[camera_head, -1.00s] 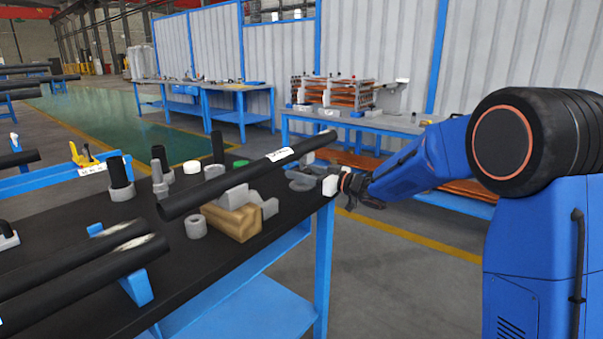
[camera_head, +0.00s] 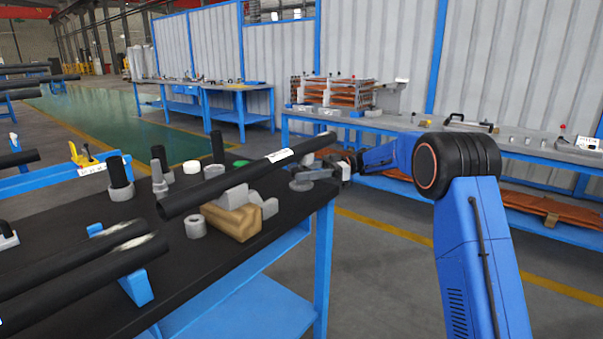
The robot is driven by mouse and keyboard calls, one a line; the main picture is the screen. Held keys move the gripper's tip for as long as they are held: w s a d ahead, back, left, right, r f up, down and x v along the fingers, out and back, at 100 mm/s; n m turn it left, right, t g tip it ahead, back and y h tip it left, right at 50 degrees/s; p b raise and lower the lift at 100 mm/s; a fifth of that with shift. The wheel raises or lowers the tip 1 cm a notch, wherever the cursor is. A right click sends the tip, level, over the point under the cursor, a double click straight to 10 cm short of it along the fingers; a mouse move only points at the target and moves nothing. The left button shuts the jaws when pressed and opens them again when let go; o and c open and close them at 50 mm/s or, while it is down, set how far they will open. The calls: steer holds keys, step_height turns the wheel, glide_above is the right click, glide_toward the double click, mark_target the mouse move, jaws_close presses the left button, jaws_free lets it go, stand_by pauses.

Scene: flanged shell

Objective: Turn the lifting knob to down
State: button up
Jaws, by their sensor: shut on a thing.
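My gripper (camera_head: 348,162) is at the right end of the black-topped table, at the end of my blue arm. It is shut on a small part there that I take to be the lifting knob, but the jaws and arm largely hide the part and its turn position cannot be read. A pale block (camera_head: 346,173) shows just below the jaws at the table's corner. A grey round piece (camera_head: 301,184) lies on the table just left of it.
A long black tube (camera_head: 235,178) lies across grey supports and a tan block (camera_head: 232,222) on the black table (camera_head: 270,240). More tubes (camera_head: 90,275) lie at front left. A grey bench (camera_head: 400,125) stands behind my arm.

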steer(key=shift+n+g+h, duration=0.8)
steer(key=shift+n+g, duration=0.3)
steer(key=shift+g, duration=0.4)
steer(key=shift+r+g, duration=0.1)
steer(key=shift+g, duration=0.2)
steer(key=o, duration=1.1)
steer(key=shift+c, duration=0.2)
